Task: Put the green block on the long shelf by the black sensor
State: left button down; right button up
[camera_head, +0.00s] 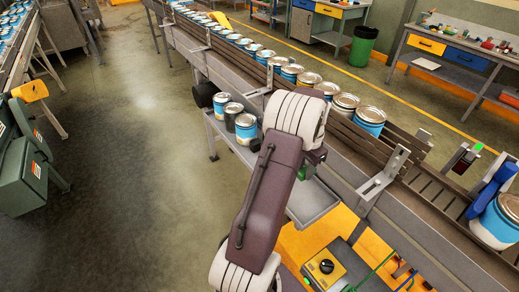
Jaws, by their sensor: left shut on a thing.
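My left arm reaches up from the bottom middle, and its gripper (308,168) is mostly hidden behind the arm's own wrist. A small piece of the green block (302,173) shows at the gripper, which is shut on it. The block is over the grey shelf (314,204) beside the conveyor; whether it touches the shelf cannot be told. A dark sensor-like device (464,160) with a green light stands on the conveyor's right side. A small black piece (255,145) sits on the shelf left of the wrist. My right gripper is not in view.
Several cans line the conveyor (425,215), and a few more cans (246,129) stand on the shelf's left part. A blue part (490,192) sits by a large can at the right. A yellow control box (326,266) is below the shelf.

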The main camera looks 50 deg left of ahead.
pick_arm(q)
jog(key=shift+s+a, duration=0.3)
jog(key=shift+a, duration=0.2)
jog(key=p, duration=0.1)
send_over(298, 192)
notch_tip(298, 192, down, 6)
jog(key=shift+s+r, duration=0.1)
jog(key=shift+s, duration=0.05)
jog(key=shift+f, duration=0.25)
notch_tip(298, 192, down, 3)
jog(key=shift+p, duration=0.5)
jog(key=shift+f, duration=0.35)
jog(key=shift+f, duration=0.1)
jog(key=c, duration=1)
grip_release()
jog(key=shift+c, duration=0.2)
